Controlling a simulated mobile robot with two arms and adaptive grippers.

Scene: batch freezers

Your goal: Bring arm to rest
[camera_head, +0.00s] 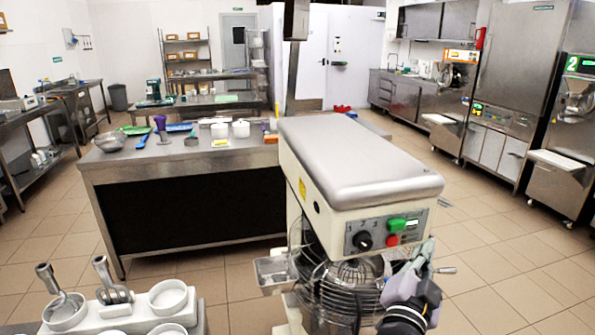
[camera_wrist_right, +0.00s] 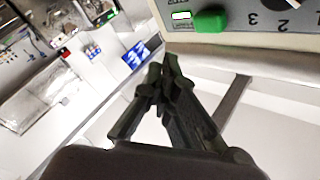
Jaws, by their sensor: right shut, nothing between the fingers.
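My right gripper (camera_head: 425,250) points up beside the front of the large mixer (camera_head: 360,165), just below its control panel (camera_head: 388,230). The panel carries a black knob, a green button (camera_head: 397,224) and a red button. In the right wrist view the fingers (camera_wrist_right: 165,70) are together with nothing between them. The green button (camera_wrist_right: 211,19) and panel (camera_wrist_right: 255,18) show above and beyond the fingertips there, apart from them in the picture. My left gripper is not in view.
The mixer's wire guard (camera_head: 340,290) is close to the left of my right gripper. A white holder (camera_head: 125,318) with bowls and utensils stands at lower left. A steel worktable (camera_head: 190,160) lies behind. Tiled floor (camera_head: 500,265) is open on the right, before the freezers (camera_head: 565,130).

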